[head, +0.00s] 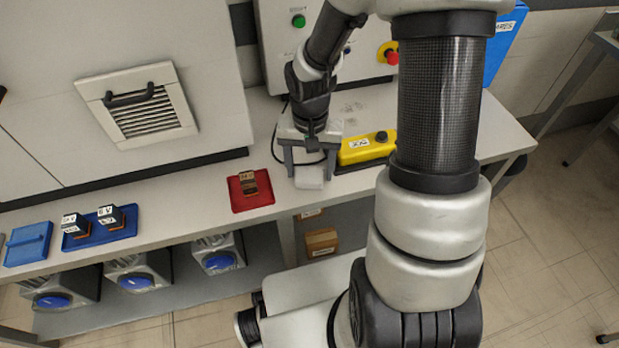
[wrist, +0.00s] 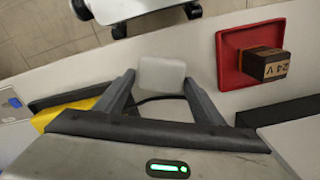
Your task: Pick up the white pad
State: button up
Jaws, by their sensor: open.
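The white pad (head: 310,178) is a small pale block at the bench's front edge, left of the yellow box. In the wrist view the pad (wrist: 161,76) shows between and slightly beyond my fingertips, with a narrow gap on each side. My gripper (head: 311,169) is open, pointing down at the pad, one finger on each side of it. The gripper also shows in the wrist view (wrist: 159,82). I cannot tell how far down the pad the fingers reach.
A red tray (head: 240,203) with a dark block labelled 24V (wrist: 268,64) lies left of the gripper in the head view. A yellow box (head: 366,151) stands close on the right. A blue tray (head: 76,243) with two blocks and a blue lidded case (head: 28,246) are farther left.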

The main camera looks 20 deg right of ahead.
aim_at(310, 170)
jog(key=c, duration=0.9)
jog(key=shift+o, duration=0.2)
notch_tip(310, 170, up, 10)
jog(key=p, duration=0.3)
